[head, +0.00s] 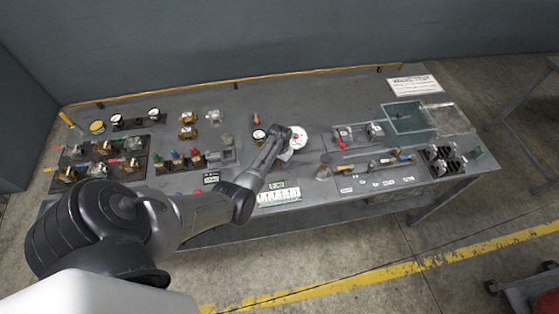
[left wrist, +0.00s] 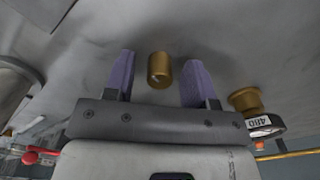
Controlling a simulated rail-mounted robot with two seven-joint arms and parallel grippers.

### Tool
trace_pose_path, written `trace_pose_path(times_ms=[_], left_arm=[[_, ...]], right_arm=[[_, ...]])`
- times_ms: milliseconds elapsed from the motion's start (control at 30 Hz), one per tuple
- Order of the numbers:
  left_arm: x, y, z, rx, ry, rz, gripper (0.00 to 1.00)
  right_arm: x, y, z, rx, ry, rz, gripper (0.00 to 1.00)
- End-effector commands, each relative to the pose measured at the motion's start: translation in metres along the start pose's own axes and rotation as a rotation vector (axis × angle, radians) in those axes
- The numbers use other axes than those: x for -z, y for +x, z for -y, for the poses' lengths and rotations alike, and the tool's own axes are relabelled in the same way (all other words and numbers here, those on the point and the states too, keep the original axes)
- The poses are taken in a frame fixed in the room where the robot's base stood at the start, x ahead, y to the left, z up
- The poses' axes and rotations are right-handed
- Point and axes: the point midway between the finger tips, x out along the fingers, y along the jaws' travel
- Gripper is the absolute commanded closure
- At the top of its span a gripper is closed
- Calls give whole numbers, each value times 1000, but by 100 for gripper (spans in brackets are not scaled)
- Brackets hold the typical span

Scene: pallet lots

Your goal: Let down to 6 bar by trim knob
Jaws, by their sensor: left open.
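In the left wrist view my left gripper (left wrist: 158,62) is open, with its two purple fingers on either side of a short brass knob (left wrist: 159,71). Gaps show between the knob and both fingers, so neither appears to touch it. Beside the right finger is a brass fitting (left wrist: 245,100) with a round gauge (left wrist: 264,127), seen edge-on and bearing a tag that seems to read 460. The fingertips and the knob are hidden there. My right gripper is not in view.
The grey bench (head: 330,95) carries valve boards (head: 100,160) at left, a small gauge (head: 259,135) beside my left arm, and a label strip (head: 278,196) in front. At right are a clear bin (head: 408,117) and a black rack (head: 443,160). The back middle is clear.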

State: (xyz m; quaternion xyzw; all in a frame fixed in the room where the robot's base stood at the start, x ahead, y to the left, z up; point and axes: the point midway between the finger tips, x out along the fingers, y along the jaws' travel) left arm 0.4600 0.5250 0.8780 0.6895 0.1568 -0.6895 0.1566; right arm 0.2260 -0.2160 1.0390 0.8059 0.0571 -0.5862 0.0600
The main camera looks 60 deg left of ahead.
Motion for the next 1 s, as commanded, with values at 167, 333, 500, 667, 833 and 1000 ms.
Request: trace_pose_path(times_ms=[167, 333, 500, 667, 833, 1000], left_arm=[[0, 0, 0, 0, 0, 0, 51], [0, 0, 0, 0, 0, 0, 67], [0, 0, 0, 0, 0, 0, 84], [0, 0, 0, 0, 0, 0, 99], [0, -4, 0, 0, -65, 2, 99], [0, -2, 0, -1, -160, 2, 99]], right_arm=[[0, 0, 0, 1, 1, 0, 57], [0, 0, 0, 0, 0, 0, 57], [0, 0, -1, -2, -2, 1, 57], [-1, 0, -2, -6, -8, 2, 57], [2, -11, -3, -7, -9, 3, 57], [5, -18, -3, -7, -9, 2, 57]])
